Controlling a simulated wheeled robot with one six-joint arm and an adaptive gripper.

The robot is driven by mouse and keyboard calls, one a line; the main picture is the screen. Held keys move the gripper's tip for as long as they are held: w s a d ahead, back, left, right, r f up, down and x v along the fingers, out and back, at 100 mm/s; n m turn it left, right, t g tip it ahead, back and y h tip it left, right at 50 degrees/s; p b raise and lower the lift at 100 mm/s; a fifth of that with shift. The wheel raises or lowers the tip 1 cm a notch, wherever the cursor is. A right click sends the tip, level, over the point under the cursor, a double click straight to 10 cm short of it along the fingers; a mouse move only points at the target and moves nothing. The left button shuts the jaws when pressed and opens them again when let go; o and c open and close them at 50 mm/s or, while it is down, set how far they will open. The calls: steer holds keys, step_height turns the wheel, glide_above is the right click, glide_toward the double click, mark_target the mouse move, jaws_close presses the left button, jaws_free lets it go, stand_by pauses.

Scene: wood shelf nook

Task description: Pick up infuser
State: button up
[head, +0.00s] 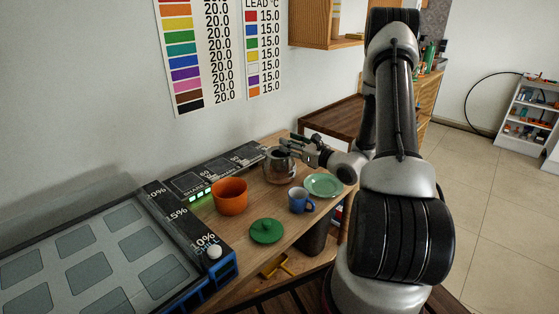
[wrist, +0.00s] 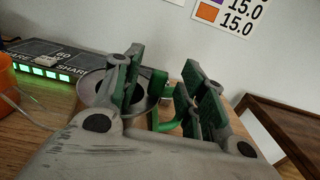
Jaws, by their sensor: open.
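The infuser appears to be the grey metal round vessel (head: 279,167) at the back of the wooden counter, beyond the blue mug. In the wrist view a grey round rim with a dark opening (wrist: 92,84) shows behind my left finger, with a green loop handle (wrist: 160,84) on its right side. My gripper (head: 293,145) is at the vessel's upper right in the head view. In the wrist view my gripper (wrist: 166,88) is open, with the green handle between its fingers. Whether the fingers touch it I cannot tell. Part of the vessel is hidden behind the left finger.
An orange pot (head: 230,198), a blue mug (head: 298,201), a green plate (head: 323,185) and a green lid (head: 266,232) stand on the counter nearby. A black panel (head: 205,178) with green lights runs along the wall. A dark wooden table (head: 335,118) is behind.

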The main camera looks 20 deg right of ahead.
steer(key=shift+x, duration=1.05)
jaws_close()
